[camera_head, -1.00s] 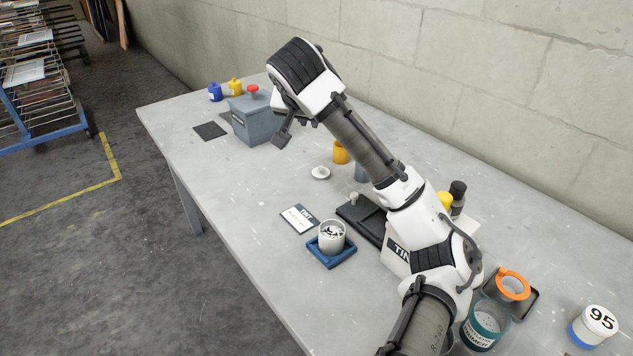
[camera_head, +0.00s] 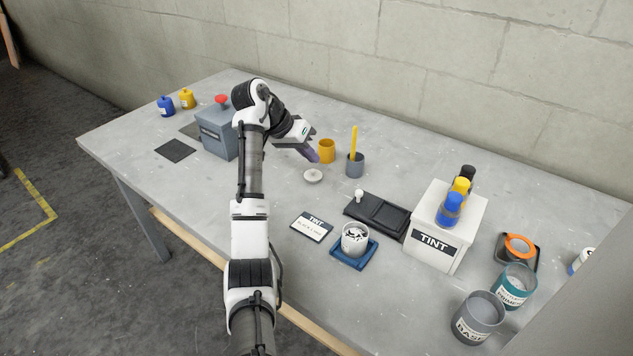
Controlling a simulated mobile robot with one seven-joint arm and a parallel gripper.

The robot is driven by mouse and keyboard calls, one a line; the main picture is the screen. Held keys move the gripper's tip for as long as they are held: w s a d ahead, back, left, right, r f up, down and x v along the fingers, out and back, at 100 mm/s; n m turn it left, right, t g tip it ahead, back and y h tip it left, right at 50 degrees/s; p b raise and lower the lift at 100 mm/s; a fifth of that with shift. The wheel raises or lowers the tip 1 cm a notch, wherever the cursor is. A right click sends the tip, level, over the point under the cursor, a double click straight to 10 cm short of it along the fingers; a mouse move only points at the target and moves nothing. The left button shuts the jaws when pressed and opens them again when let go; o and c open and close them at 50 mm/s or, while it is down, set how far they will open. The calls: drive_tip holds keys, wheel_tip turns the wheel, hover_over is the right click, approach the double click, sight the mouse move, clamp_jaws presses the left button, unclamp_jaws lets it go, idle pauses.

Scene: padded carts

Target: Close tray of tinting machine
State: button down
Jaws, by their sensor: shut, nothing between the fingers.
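The tinting machine is a white box (camera_head: 433,240) labelled TINT, with black, yellow and blue bottles on top. A black tray (camera_head: 378,212) sticks out from its left side, lying low over the table, with a small pale knob (camera_head: 359,195) at its far left end. My gripper (camera_head: 312,155) is shut and empty above the table, to the upper left of the knob and apart from the tray. A purplish tip shows at its fingers, close to an orange cup. Part of the fingers is hard to make out.
A can of dark-and-white contents (camera_head: 355,238) stands on a blue holder (camera_head: 345,258) in front of the tray. A label card (camera_head: 312,227), white lid (camera_head: 313,176), orange cup (camera_head: 327,150) and grey cup (camera_head: 355,166) are nearby. A grey box (camera_head: 218,140) stands left.

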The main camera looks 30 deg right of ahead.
drive_tip(key=x, duration=1)
drive_tip(key=shift+s+a+f+p, duration=0.15)
drive_tip(key=shift+s+p, duration=0.2)
drive_tip(key=shift+s, duration=0.1)
drive_tip(key=shift+s+d+f+p, duration=0.15)
drive_tip(key=shift+s+d+p, duration=0.35)
drive_tip(key=shift+s, duration=0.3)
drive_tip(key=shift+s+d+f+p, duration=0.2)
drive_tip(key=shift+s+d+p, duration=0.15)
drive_tip(key=shift+s+d, duration=0.4)
drive_tip(key=shift+s+a, duration=0.1)
drive_tip(key=shift+a, duration=0.05)
